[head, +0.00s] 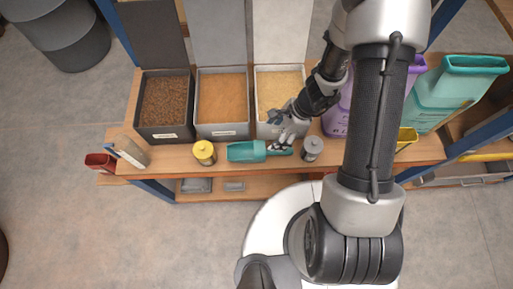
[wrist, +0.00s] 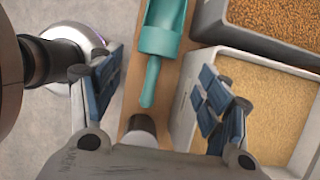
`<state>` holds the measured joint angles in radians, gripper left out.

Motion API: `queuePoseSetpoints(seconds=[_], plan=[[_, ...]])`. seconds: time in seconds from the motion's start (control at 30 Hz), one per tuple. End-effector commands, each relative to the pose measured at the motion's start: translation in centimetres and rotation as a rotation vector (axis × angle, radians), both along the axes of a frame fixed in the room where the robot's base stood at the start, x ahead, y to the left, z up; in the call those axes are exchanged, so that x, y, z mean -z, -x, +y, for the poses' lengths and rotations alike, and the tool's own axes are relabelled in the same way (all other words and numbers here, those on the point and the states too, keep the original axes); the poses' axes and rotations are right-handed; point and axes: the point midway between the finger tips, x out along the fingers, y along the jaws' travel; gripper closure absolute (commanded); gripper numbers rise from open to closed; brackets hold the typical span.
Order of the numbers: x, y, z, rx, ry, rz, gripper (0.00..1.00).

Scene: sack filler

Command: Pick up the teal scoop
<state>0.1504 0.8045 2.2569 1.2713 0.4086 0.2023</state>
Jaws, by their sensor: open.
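The teal scoop (head: 245,151) lies on the wooden bench in front of the bins, its bowl to the left and its handle to the right in the head view. In the wrist view the scoop (wrist: 162,40) has its bowl at the top and its handle pointing down between my fingers. My gripper (head: 281,132) is open and empty above the handle end; in the wrist view the fingers of my gripper (wrist: 155,78) stand apart on either side of the handle. I cannot tell how far above the handle they are.
A grey jar (head: 312,148) stands just right of the handle, and a yellow jar (head: 204,153) left of the bowl. Behind are the pale grain bin (head: 258,103), orange grain bin (head: 222,129) and brown pellet bin (head: 165,136). Purple and teal jugs (head: 440,100) stand right.

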Motion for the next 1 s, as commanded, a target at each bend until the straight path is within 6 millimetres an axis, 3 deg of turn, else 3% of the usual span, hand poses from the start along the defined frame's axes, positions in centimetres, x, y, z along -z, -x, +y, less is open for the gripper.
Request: queuePoseSetpoints(seconds=[0.4, 0.77, 1.0], plan=[[8.6, 0.0, 3.4, -0.004, 0.0, 0.004, 0.3], [11.4, -0.1, 4.7, -0.005, -0.001, 0.001, 0.3], [14.8, -0.1, 6.1, -0.005, 0.0, 0.001, 0.3]])
